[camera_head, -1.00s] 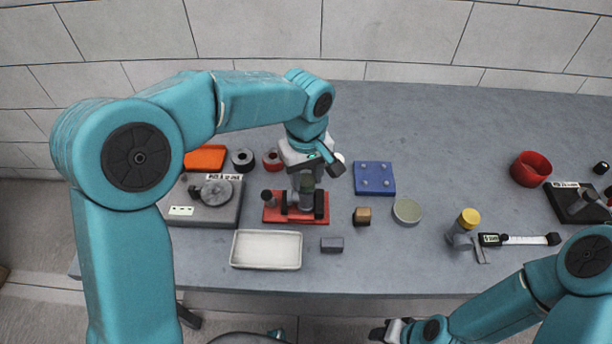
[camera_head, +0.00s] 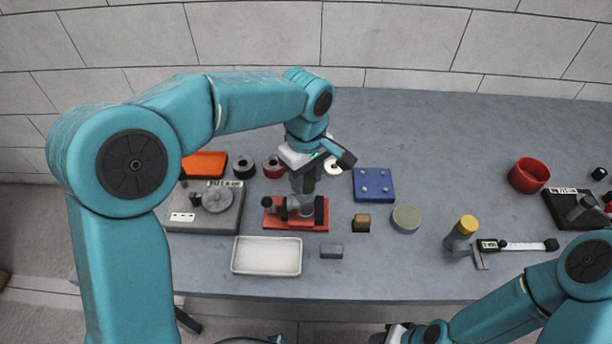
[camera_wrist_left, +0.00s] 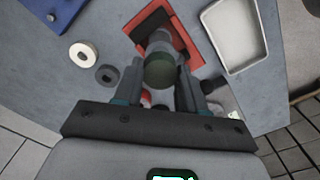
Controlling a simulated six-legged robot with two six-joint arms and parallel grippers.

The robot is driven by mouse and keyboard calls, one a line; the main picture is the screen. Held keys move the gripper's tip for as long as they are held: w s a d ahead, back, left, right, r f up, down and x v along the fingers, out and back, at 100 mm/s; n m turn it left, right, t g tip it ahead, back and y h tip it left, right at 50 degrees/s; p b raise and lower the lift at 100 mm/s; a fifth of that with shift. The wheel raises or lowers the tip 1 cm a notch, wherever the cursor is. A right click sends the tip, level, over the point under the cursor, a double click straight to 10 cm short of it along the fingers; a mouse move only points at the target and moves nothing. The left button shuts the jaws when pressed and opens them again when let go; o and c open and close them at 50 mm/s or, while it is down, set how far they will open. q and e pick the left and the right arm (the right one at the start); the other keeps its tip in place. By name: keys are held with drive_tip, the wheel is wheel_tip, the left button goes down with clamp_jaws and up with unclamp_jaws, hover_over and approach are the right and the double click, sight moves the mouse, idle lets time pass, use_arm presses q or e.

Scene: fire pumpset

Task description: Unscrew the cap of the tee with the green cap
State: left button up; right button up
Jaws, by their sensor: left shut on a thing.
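The tee with the green cap sits in a red fixture (camera_head: 282,222) on the bench. Its grey body (camera_head: 293,207) lies level between dark clamps, and its branch points up. My left gripper (camera_head: 305,182) is above it, pointing down, shut on the green cap. In the left wrist view the dark green cap (camera_wrist_left: 160,72) shows between the two fingers (camera_wrist_left: 165,85). I cannot tell whether the cap is apart from the tee, since the fingers hide the joint. My right gripper (camera_head: 390,334) is low at the bottom edge, partly cut off; its jaws are unclear.
A white tray (camera_head: 267,270) lies in front of the fixture, with a small grey block (camera_head: 331,252) beside it. A blue plate (camera_head: 374,185), wooden block (camera_head: 361,223) and round green-grey disc (camera_head: 406,219) are to the right. A yellow-capped fitting (camera_head: 467,227) stands farther right.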

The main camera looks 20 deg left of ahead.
use_arm(q)
drive_tip(key=shift+r+p, duration=1.1)
drive_tip(key=shift+r, duration=0.45)
